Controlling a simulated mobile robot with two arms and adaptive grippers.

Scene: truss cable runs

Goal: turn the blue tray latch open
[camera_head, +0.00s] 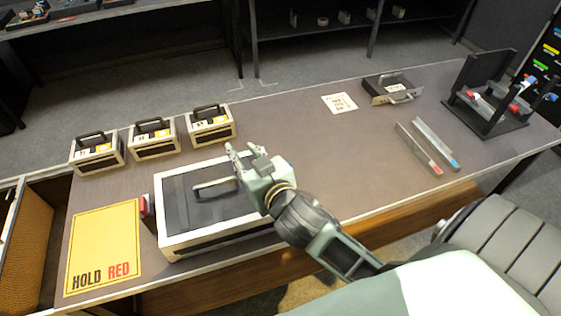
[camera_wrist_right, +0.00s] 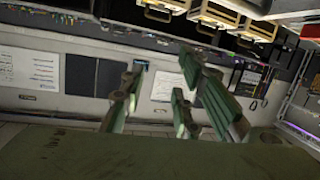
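Two grey channel-like trays lie side by side on the right part of the table in the head view. One has a blue end (camera_head: 454,162), the other a red end (camera_head: 437,170). The dark stand (camera_head: 484,115) behind them also bears small red and blue parts. I cannot tell which blue part is the latch or how it is turned. My right gripper (camera_head: 239,147) is above the right side of a large case, far left of the trays. In the right wrist view its fingers (camera_wrist_right: 168,92) are spread, with nothing held. My left gripper is out of view.
The large case (camera_head: 169,211) with a dark handled lid stands beside a yellow "HOLD RED" sheet (camera_head: 103,243). Three small handled boxes (camera_head: 153,139) stand behind. The table's middle is clear.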

